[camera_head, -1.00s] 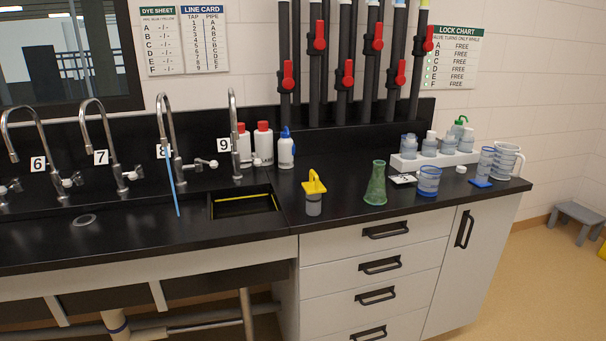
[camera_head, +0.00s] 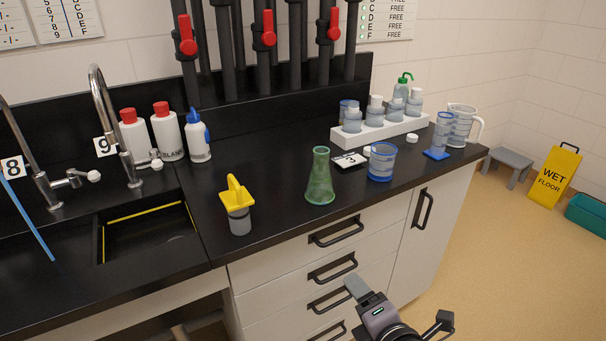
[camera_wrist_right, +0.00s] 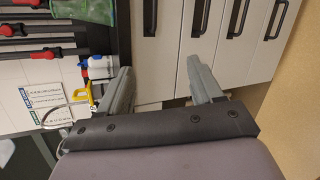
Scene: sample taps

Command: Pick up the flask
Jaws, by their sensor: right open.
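The flask (camera_head: 320,178) is a green, see-through conical flask standing upright on the black counter, near its front edge. Part of it also shows at the top left of the right wrist view (camera_wrist_right: 93,12). My right gripper (camera_head: 398,300) is low in front of the drawers, below and to the right of the flask and well apart from it. In the right wrist view its two fingers (camera_wrist_right: 164,88) are spread with nothing between them. My left gripper is in neither view.
A yellow-topped container (camera_head: 239,207) stands left of the flask. A white rack (camera_head: 381,130) with bottles stands behind. A sink (camera_head: 148,233) is at left. Drawer handles (camera_head: 336,234) stick out below the counter.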

